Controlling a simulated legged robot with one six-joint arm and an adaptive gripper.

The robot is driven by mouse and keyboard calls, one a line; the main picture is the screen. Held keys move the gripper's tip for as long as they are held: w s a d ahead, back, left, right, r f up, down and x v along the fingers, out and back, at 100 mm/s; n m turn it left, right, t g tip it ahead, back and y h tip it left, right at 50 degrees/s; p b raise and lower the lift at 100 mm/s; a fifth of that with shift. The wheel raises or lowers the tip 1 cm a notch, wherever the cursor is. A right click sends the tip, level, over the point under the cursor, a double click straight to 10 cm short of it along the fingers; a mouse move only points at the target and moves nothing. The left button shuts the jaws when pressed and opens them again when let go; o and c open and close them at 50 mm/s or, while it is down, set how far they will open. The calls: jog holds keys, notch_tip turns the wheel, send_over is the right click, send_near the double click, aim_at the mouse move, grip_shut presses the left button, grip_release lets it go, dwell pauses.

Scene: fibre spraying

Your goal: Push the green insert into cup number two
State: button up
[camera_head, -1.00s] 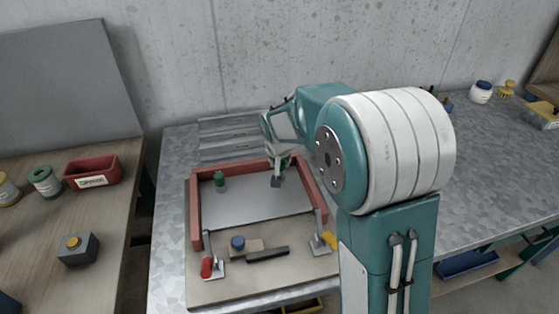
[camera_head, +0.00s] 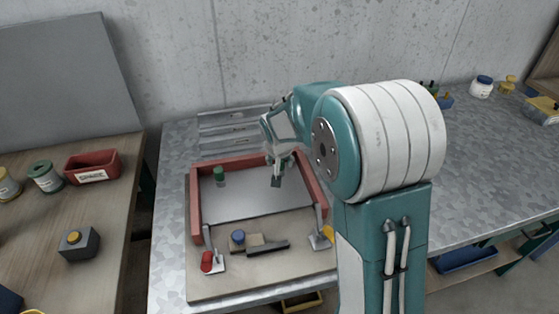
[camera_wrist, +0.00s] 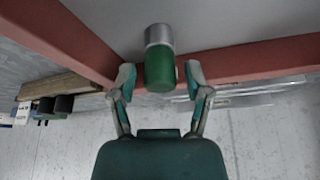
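In the wrist view a green insert (camera_wrist: 160,72) stands with a silver cup (camera_wrist: 158,36) at its far end, near a corner of the red-walled tray. My gripper (camera_wrist: 161,78) is open, with its two fingers on either side of the insert and a visible gap at each side. How deep the insert sits in the cup is unclear. In the head view my gripper (camera_head: 277,175) is over the tray's right back part and hides this cup. Another green-topped cup (camera_head: 219,175) stands near the left back corner. No cup numbers are readable.
In front lie a blue-topped piece (camera_head: 238,239), a dark bar (camera_head: 268,250) and a red-handled clamp (camera_head: 207,261). Slatted metal parts (camera_head: 230,133) lie behind the tray.

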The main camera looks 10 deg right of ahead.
dwell(0.3)
jog(key=v, duration=1.2)
jog(key=shift+a, duration=0.1)
jog(key=s+r+n, duration=0.1)
jog(key=s, duration=1.2)
jog(key=s+d+r+n+t+y, duration=0.1)
jog(key=s+r+n, duration=0.1)
jog(key=s, duration=1.1)
jog(key=shift+s+d+r, duration=0.15)
jog(key=shift+d+r, duration=0.05)
jog(key=shift+r, duration=0.05)
